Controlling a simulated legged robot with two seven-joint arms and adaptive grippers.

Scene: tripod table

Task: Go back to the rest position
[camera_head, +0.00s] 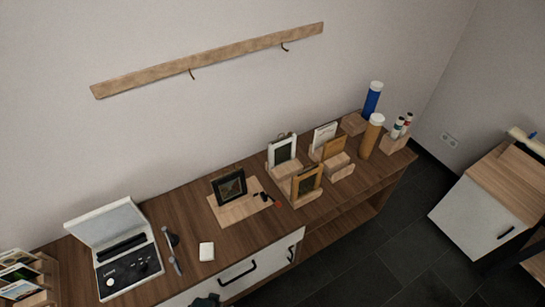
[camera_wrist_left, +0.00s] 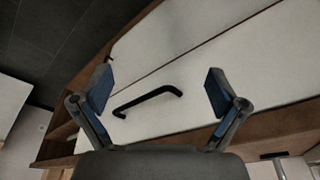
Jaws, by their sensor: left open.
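My left gripper (camera_wrist_left: 160,90) is open and empty in the left wrist view, its two blue-padded fingers spread wide. It faces the white front of the cabinet, and a black bar handle (camera_wrist_left: 147,100) shows between the fingers, apart from them. In the head view only a dark piece that looks like this gripper (camera_head: 207,300) shows at the bottom edge, in front of the cabinet. My right gripper is not in view.
The wooden cabinet (camera_head: 185,205) carries an open grey case (camera_head: 125,270), a black picture frame (camera_head: 229,187), frames in wooden stands (camera_head: 306,182) and a blue tube (camera_head: 372,99). A white-fronted cabinet (camera_head: 470,220) stands right. Dark floor (camera_head: 385,255) between is clear.

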